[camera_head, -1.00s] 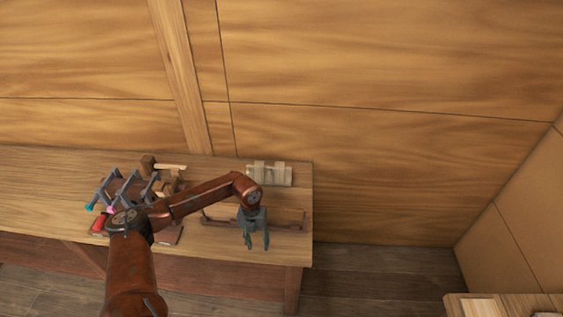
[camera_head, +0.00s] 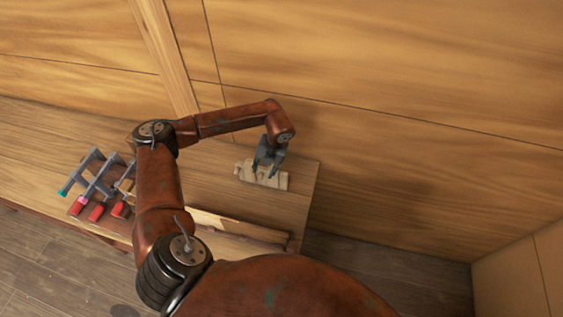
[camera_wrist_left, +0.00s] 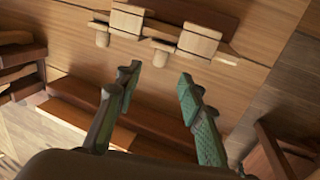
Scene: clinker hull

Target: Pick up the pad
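No thing is plainly recognisable as the pad. A pale wooden piece with raised blocks (camera_head: 281,182) lies near the back right of the bench. My left gripper (camera_head: 268,171) is over it in the head view and hides part of it. In the left wrist view the gripper (camera_wrist_left: 159,77) is open, with nothing between its two green-grey fingers. Beyond the fingertips are two pale blocks, one upper left (camera_wrist_left: 126,20) and one to its right (camera_wrist_left: 199,40). They look apart from the fingers. My right gripper is not in view.
The wooden bench (camera_head: 215,180) stands along a plank wall (camera_head: 400,70). Tools with red handles (camera_head: 96,212) and grey clamps (camera_head: 98,178) lie at its left. A long wooden strip (camera_head: 240,226) runs near the front edge. The bench top around the pale piece is clear.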

